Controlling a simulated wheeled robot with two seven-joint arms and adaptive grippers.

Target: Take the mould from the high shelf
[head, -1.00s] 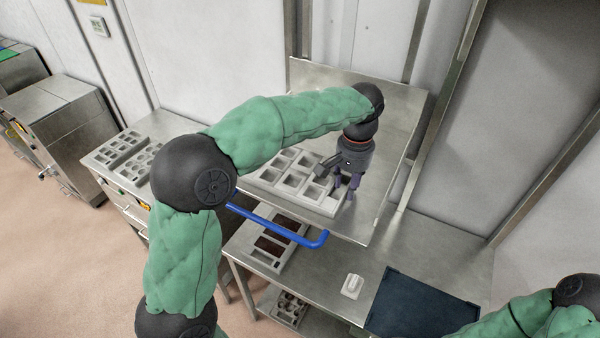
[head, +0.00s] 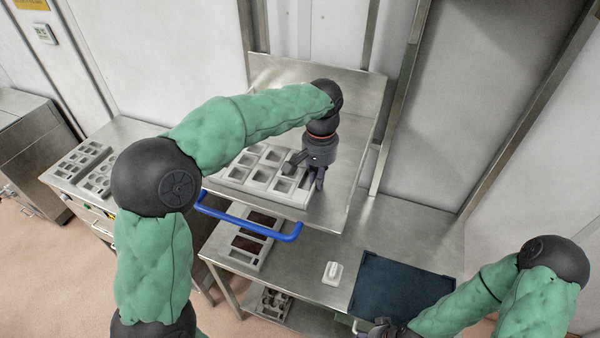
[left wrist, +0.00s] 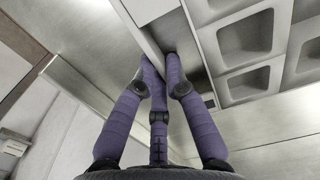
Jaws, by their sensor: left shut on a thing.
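The mould is a pale grey block (head: 262,194) with rows of square cavities, lying on the raised steel shelf (head: 347,160). My left gripper (head: 318,184) reaches down from above at the mould's right end and is shut on its edge. In the left wrist view the fingers (left wrist: 161,75) meet at the mould's rim, with the cavities (left wrist: 245,38) to their right. The mould looks flat; I cannot tell whether it is clear of the shelf. My right gripper (head: 386,329) is partly cut off at the bottom edge, and its fingers are unclear.
Below, the steel table (head: 310,262) carries a filled mould (head: 243,248), a small white object (head: 332,272) and a dark mat (head: 395,292). More moulds stand on the counter at left (head: 78,165).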

